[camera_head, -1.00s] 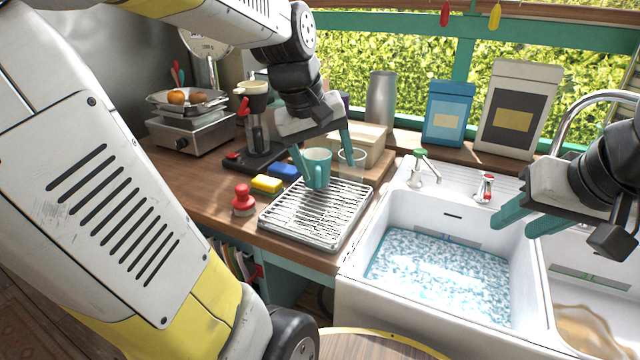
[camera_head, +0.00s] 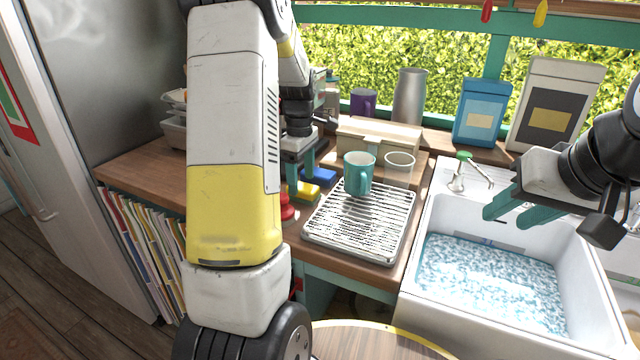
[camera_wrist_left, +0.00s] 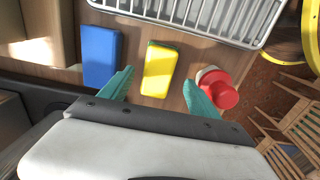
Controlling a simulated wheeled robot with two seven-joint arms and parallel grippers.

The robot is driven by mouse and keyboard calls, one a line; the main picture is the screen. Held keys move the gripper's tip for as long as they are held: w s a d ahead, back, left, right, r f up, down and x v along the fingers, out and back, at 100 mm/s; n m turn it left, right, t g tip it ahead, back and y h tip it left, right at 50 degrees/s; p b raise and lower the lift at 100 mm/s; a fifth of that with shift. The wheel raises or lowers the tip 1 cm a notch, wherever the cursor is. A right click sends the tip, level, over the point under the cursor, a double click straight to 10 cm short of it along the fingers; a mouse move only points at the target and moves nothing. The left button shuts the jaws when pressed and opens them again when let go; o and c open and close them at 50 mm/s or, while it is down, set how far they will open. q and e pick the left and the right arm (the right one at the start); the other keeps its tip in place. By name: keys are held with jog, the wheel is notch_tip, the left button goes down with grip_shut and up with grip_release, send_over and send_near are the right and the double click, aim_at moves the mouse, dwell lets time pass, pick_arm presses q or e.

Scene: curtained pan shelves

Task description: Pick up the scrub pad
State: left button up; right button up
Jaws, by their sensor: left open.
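A yellow pad with a green edge (camera_wrist_left: 158,72) lies on the wooden counter. In the head view the yellow pad (camera_head: 304,192) is partly hidden by my left gripper (camera_head: 300,172). In the left wrist view my left gripper (camera_wrist_left: 158,80) is open, its teal fingers on either side of the yellow pad with gaps between. A blue pad (camera_wrist_left: 101,56) lies just left of it, outside the fingers; it also shows in the head view (camera_head: 321,175). I cannot tell for sure which pad is the scrub pad. My right gripper (camera_head: 518,208) is open and empty over the sink.
A red-knobbed brush (camera_wrist_left: 222,92) stands close beside the right finger in the left wrist view. The sink (camera_head: 420,300) holds foamy water.

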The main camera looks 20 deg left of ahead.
aim_at(303, 186)
pick_arm(q)
notch_tip(303, 186, down, 4)
jog(key=shift+w+r, duration=0.1)
jog(key=shift+w, duration=0.05)
jog(key=shift+d, duration=0.1)
jog(key=c, duration=1.4)
jog(key=shift+c, duration=0.2)
jog(key=shift+r, duration=0.15)
notch_tip(303, 186, up, 10)
jog(key=shift+f, duration=0.1)
